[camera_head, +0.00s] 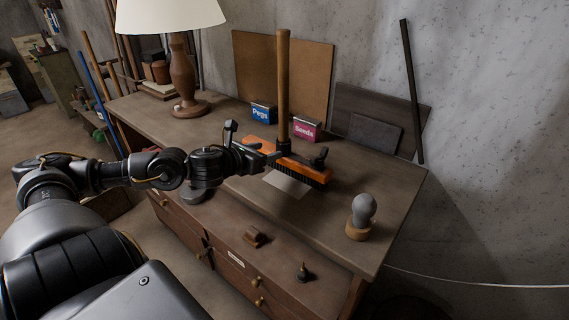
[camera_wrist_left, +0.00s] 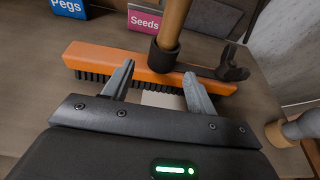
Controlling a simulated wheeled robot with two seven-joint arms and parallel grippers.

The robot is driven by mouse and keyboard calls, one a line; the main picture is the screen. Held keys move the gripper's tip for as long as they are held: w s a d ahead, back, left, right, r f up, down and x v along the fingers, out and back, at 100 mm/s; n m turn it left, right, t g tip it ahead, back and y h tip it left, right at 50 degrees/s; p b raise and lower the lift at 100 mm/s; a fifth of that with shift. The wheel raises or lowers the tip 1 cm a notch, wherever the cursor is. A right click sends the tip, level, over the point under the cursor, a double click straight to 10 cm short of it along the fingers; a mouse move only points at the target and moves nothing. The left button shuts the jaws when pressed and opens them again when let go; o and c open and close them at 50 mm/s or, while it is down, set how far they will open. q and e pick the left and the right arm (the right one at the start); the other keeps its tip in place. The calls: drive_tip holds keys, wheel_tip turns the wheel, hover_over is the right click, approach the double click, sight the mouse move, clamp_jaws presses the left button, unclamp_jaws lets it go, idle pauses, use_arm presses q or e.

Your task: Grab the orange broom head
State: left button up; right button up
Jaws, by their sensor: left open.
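The orange broom head (camera_head: 312,167) lies bristles down on the workbench, with its wooden handle (camera_head: 283,85) standing upright from it. In the left wrist view the orange block (camera_wrist_left: 105,60) runs across the picture, with dark bristles below and a black socket around the handle's foot. My left gripper (camera_head: 268,152) is at the near side of the broom head. Its two fingers (camera_wrist_left: 159,72) are spread apart, their tips overlapping the block's near edge on either side of the socket. Contact cannot be told. My right gripper is not in view.
A blue Pegs box (camera_head: 263,113) and a pink Seeds box (camera_head: 306,130) stand behind the broom. A grey bulb-shaped object on a wooden base (camera_head: 360,229) stands at the right. A lamp (camera_head: 183,75) stands at the left. The bench's front right is mostly clear.

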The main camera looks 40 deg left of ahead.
sight(280, 147)
use_arm(q)
drive_tip(key=shift+w+a+p, duration=0.1)
drive_tip(key=shift+w+p, duration=0.2)
drive_tip(key=shift+w, duration=0.5)
drive_tip(key=shift+w+f, duration=0.2)
drive_tip(key=shift+w, duration=0.3)
drive_tip(key=shift+w+f, duration=0.2)
drive_tip(key=shift+w, duration=0.05)
drive_tip(key=shift+w+p, duration=0.4)
drive_tip(key=shift+p, duration=0.05)
drive_tip(key=x, duration=0.4)
drive_tip(key=shift+w+d+f+p, duration=0.1)
drive_tip(key=shift+w+d+p, duration=0.15)
drive_tip(key=shift+d+p, duration=0.05)
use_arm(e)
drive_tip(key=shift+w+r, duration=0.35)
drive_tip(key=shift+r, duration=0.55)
use_arm(q)
drive_tip(key=shift+s, duration=0.1)
